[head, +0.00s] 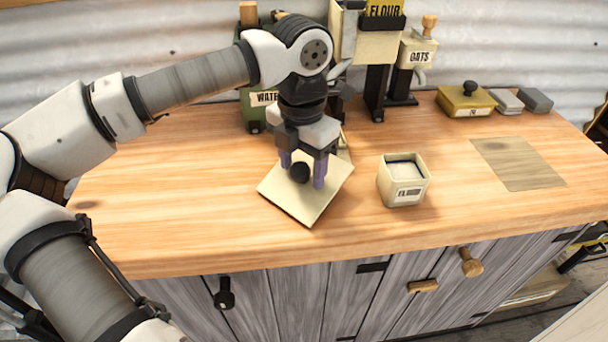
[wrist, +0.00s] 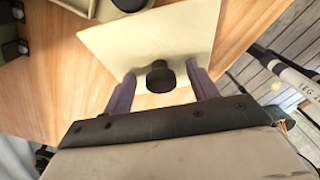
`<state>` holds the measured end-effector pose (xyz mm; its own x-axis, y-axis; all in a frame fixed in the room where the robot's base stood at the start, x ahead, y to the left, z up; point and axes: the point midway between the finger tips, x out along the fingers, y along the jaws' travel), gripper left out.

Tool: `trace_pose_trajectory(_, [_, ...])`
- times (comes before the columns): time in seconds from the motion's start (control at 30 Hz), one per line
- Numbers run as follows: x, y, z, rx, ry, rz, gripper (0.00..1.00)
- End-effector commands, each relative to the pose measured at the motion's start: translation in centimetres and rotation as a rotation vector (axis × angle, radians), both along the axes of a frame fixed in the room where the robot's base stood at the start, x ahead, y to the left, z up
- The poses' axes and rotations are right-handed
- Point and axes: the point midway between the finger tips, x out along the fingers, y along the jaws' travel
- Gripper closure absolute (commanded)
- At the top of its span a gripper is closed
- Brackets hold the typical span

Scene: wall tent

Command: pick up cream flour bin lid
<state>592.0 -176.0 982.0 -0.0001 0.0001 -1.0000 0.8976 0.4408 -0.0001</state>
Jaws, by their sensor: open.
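The cream flour bin lid (head: 311,202) is a flat square plate with a round black knob (head: 299,172). It lies on the wooden counter near the front edge, left of the cream bin. In the wrist view the lid (wrist: 150,45) fills the upper middle, with its knob (wrist: 160,76) between the fingers. My gripper (head: 305,176) is over the lid with its purple fingers apart on either side of the knob. In the wrist view the gripper (wrist: 164,85) shows a gap between each finger and the knob. The open cream bin (head: 403,190) stands upright to the right, with a pale filling.
A green water container (head: 255,115) and dispensers marked flour (head: 378,45) and oats (head: 415,55) stand at the back. A yellow box (head: 467,102) with a black knob and two grey blocks (head: 520,100) are at back right. A flat pale panel (head: 518,163) lies right.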

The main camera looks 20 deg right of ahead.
Motion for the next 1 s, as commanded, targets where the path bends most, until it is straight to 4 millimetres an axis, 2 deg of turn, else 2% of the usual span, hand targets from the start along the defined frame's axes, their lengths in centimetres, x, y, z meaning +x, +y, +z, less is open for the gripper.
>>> trace_pose_trajectory(0.17, [0.0, 0.0, 0.0, 0.0, 0.0, 0.0, 0.43])
trace_pose_trajectory(0.57, [0.0, 0.0, 0.0, -0.001, 0.0, 0.0, 0.95])
trace_pose_trajectory(0.83, [0.0, 0.0, 0.2, 0.0, -0.001, 0.0, 0.96])
trace_pose_trajectory(1.0, [0.1, 0.0, 1.5, -0.001, -0.002, 0.002, 0.96])
